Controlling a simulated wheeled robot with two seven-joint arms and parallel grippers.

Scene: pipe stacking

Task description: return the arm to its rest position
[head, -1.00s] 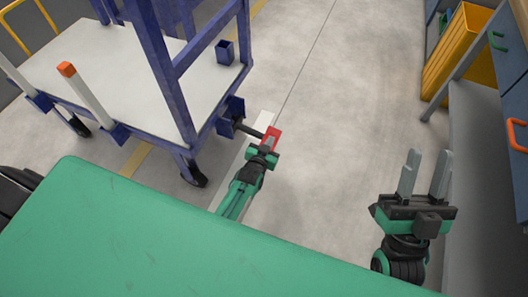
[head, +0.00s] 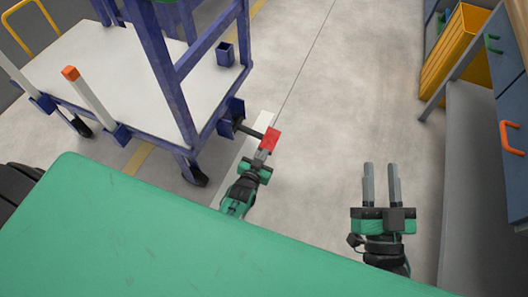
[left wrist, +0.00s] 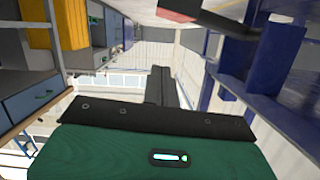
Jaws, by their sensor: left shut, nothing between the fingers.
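My left gripper (head: 261,158) is just below a red block in the head view. Its grey fingers are together with nothing between them. In the left wrist view the dark closed fingers (left wrist: 158,87) point away from the green gripper body. My right gripper (head: 381,165) is at the right over the grey floor. Its two upright grey fingers stand apart with a clear gap, and it is empty.
The red block (head: 270,138) is at the end of a dark bar on a blue-framed trolley (head: 190,150) with a white deck. A white post with an orange tip (head: 90,97) stands on it. A workbench with drawers (head: 508,85) and a yellow bin (head: 462,50) are at the right. Floor between is clear.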

